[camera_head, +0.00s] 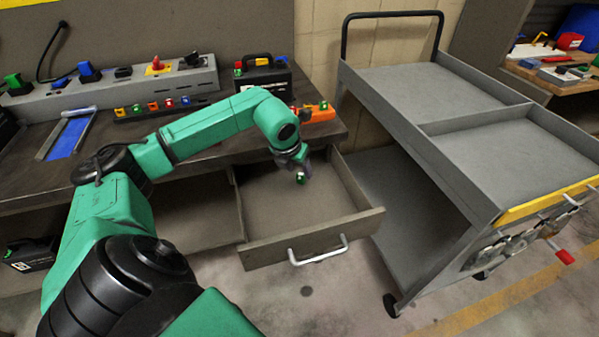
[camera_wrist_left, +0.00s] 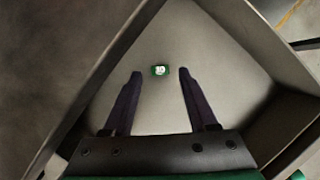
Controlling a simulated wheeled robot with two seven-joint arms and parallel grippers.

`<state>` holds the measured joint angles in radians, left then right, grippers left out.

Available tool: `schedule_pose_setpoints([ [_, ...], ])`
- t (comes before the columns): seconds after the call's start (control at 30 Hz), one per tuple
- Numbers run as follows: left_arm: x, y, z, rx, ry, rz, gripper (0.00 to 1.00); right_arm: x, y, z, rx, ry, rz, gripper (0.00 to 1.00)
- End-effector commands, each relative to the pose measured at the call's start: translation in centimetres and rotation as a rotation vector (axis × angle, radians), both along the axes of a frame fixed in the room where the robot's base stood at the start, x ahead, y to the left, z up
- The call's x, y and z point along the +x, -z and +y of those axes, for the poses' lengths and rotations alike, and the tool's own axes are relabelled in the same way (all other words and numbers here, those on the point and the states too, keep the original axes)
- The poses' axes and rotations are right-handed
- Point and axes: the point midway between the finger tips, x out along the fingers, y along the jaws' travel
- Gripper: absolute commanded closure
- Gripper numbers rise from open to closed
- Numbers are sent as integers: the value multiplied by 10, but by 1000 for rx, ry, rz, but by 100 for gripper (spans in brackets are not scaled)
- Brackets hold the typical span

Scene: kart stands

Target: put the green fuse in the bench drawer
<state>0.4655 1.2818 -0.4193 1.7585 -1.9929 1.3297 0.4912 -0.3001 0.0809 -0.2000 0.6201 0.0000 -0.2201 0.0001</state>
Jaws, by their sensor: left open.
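The green fuse (camera_head: 300,178), with a pale face, shows just below my left gripper (camera_head: 302,169), inside the outline of the pulled-out bench drawer (camera_head: 258,201). In the left wrist view the fuse (camera_wrist_left: 160,70) appears between the two dark fingertips, with a gap on each side. My left gripper is open and does not clasp it. I cannot tell whether the fuse rests on the drawer floor (camera_wrist_left: 165,105) or is just above it. My right gripper is in neither view.
The bench (camera_head: 230,152) carries a grey panel with plugs, a row of coloured fuses (camera_head: 150,107), a black case (camera_head: 262,73) and an orange block (camera_head: 318,114). A grey cart (camera_head: 425,160) stands close to the drawer's right. The floor in front is clear.

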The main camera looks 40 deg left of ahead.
Motion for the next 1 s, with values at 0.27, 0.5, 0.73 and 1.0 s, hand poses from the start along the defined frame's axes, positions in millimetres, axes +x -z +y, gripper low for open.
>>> schedule_pose_setpoints([
  [0.27, -28, -69, -4, 4, 0, -3, 42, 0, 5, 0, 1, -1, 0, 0],
  [0.5, -37, -89, -6, 1, 0, 1, 42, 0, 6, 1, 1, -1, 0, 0],
  [0.73, -36, -89, -6, 0, 0, 0, 42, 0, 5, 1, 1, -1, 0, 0],
  [1.0, -36, -93, -6, 0, 0, 0, 42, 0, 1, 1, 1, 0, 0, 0],
])
